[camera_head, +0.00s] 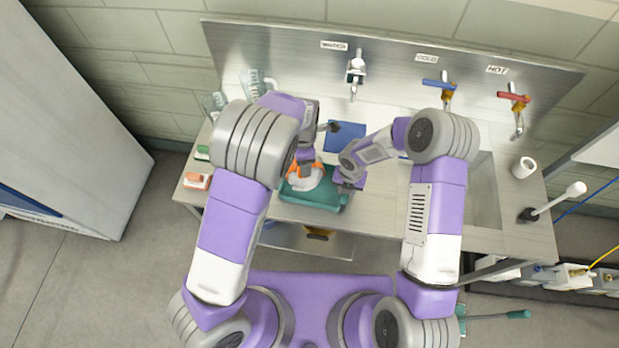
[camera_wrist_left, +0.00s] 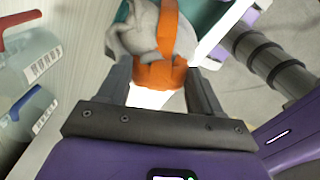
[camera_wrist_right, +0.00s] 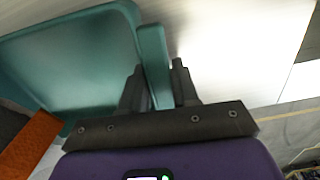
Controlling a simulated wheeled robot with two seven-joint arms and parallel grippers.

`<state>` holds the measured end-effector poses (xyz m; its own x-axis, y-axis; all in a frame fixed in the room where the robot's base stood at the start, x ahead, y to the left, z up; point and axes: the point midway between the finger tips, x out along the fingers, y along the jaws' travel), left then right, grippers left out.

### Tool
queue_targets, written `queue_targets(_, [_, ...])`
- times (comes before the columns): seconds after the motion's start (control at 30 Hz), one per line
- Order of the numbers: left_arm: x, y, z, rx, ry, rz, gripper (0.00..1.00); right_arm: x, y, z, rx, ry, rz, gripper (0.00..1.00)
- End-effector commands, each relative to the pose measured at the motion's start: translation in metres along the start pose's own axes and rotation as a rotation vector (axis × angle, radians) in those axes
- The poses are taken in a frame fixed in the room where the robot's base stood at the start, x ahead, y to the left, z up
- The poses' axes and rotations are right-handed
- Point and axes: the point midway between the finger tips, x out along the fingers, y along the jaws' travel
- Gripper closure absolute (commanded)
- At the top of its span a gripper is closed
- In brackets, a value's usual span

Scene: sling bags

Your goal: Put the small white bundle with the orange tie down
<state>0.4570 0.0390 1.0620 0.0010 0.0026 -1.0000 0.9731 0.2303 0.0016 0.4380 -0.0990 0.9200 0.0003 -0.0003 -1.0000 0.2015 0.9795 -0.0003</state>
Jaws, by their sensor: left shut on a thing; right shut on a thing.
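The small white bundle (camera_head: 308,181) with the orange tie (camera_head: 292,168) is over the teal tray (camera_head: 322,200); I cannot tell whether it touches the tray. My left gripper (camera_head: 305,164) points down and is shut on the bundle at its tie. In the left wrist view the grey-white cloth (camera_wrist_left: 140,32) and the orange tie (camera_wrist_left: 162,72) show between the fingers (camera_wrist_left: 155,85). My right gripper (camera_head: 346,184) is at the tray's right end.
The counter (camera_head: 400,226) has a sink at the right and taps along the back. A blue pad (camera_head: 345,134) lies behind the tray. A white cup (camera_head: 523,167) stands far right.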

Motion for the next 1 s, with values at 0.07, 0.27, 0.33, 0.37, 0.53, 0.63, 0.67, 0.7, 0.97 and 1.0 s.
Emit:
queue_targets(0.07, [0.017,0.000,-0.001,-0.001,0.001,-0.003,0.98,0.000,0.000,0.000,0.000,-0.001,0.001,1.00])
queue_targets(0.27, [0.038,0.000,0.000,-0.001,-0.002,-0.001,0.98,0.000,0.000,0.000,0.000,-0.001,0.001,1.00])
queue_targets(0.33, [0.043,0.000,0.000,-0.001,-0.002,-0.001,0.98,0.000,0.000,0.000,0.000,-0.001,0.001,1.00])
queue_targets(0.37, [0.046,0.000,0.000,-0.002,-0.002,-0.001,0.98,0.000,0.000,0.000,0.000,-0.001,0.001,1.00])
queue_targets(0.53, [0.070,0.000,-0.001,-0.002,-0.002,-0.002,0.98,0.000,0.000,0.000,0.000,-0.001,0.001,1.00])
queue_targets(0.63, [0.075,0.000,0.000,-0.001,-0.004,0.000,0.98,0.000,0.000,0.000,0.000,-0.001,0.001,1.00])
queue_targets(0.67, [0.075,0.000,0.000,-0.001,-0.004,0.000,0.98,0.000,0.000,0.000,0.000,-0.001,0.001,1.00])
queue_targets(0.7, [0.075,0.000,0.001,-0.001,-0.004,0.001,0.98,0.000,0.000,0.000,0.000,-0.001,0.001,1.00])
queue_targets(0.97, [0.078,0.000,0.000,-0.001,-0.003,-0.001,0.32,0.000,0.000,0.000,0.000,-0.001,0.001,1.00])
queue_targets(1.0, [0.078,0.000,0.000,-0.001,-0.004,-0.001,0.26,0.000,0.000,0.000,0.000,-0.001,0.001,1.00])
